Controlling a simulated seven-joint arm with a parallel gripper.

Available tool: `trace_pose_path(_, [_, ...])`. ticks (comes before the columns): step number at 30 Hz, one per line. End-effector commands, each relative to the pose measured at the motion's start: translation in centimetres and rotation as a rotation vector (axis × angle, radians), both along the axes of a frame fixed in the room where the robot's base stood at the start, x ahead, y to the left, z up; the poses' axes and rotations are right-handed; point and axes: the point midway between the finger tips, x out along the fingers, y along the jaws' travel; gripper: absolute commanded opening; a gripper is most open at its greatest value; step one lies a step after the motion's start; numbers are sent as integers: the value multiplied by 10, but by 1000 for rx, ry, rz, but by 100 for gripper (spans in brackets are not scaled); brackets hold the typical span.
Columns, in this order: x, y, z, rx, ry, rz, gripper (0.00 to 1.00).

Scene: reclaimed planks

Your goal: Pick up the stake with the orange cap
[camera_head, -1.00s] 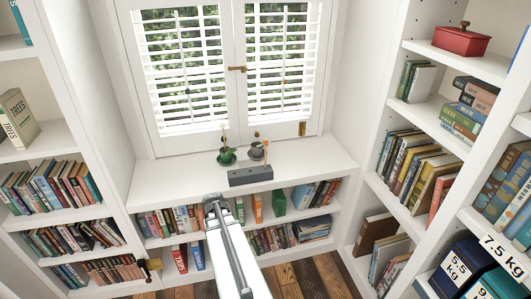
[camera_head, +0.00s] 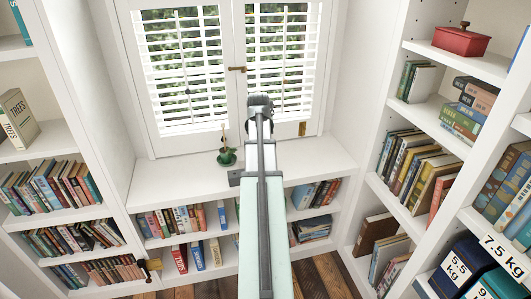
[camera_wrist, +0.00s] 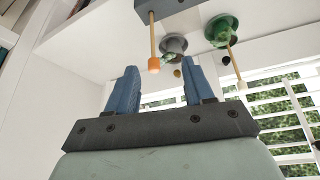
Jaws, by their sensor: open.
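The stake with the orange cap (camera_wrist: 153,42) shows in the wrist view, which looks inverted, with its cap toward the open jaws. Its other end meets the grey block (camera_wrist: 172,6); I cannot tell whether it stands in it. My gripper (camera_wrist: 160,74) is open and empty, with the orange cap framed near the gap between its blue fingertips, apart from them. In the head view my gripper (camera_head: 260,102) is raised in front of the window, and my arm hides the stake and most of the block (camera_head: 235,178).
A green pot (camera_head: 227,157) with a pale-capped stake (camera_wrist: 233,62) stands on the white ledge (camera_head: 180,180). A grey pot (camera_wrist: 174,44) is beside it in the wrist view. Slatted shutters (camera_head: 185,75) stand behind. The ledge's left part is clear.

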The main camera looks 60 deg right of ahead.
Motion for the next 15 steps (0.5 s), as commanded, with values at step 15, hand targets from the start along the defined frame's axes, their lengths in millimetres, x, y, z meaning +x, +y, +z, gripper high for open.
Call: trace_pose_path(15, [6, -21, 32, 80, 18, -144, 52])
